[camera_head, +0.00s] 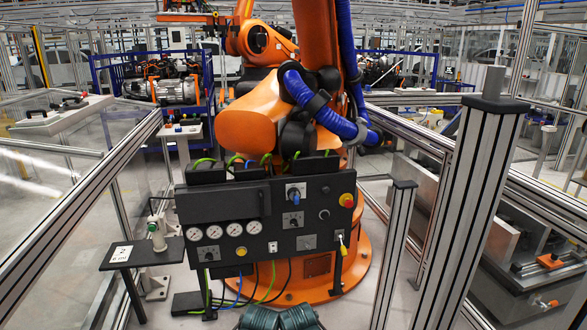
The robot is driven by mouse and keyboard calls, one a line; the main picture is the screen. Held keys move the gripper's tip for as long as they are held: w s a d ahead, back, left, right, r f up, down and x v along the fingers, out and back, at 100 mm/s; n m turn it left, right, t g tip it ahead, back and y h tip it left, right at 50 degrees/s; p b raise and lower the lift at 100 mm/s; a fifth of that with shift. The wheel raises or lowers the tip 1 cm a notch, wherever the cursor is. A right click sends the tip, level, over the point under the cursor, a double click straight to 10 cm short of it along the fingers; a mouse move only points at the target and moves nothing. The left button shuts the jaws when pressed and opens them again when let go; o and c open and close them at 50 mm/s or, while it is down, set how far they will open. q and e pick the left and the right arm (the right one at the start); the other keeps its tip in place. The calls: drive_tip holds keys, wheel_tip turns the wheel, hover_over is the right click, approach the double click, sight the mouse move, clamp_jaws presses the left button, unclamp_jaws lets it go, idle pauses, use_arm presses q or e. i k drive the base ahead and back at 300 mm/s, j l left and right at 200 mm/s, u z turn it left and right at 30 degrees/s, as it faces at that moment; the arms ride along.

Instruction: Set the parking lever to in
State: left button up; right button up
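A dark control panel (270,222) stands in front of a large orange robot arm. A small lever with a yellow and white handle (341,244) sits at its lower right. To its left, a black stand (148,254) carries a white label (122,254) and a pale upright fitting with a handle (157,236). I cannot tell which of these is the parking lever, nor read its setting. Neither of my grippers can be made out.
The panel also bears several gauges, rotary knobs and a red button on yellow (347,200). Metal posts (468,200) and rails stand close on the right, and a rail (80,205) runs along the left. Two dark green ribbed shapes are at the bottom edge.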

sight(344, 252)
drive_tip(key=i, duration=1.75)
drive_tip(key=i+u, duration=0.15)
drive_tip(key=i, duration=0.25)
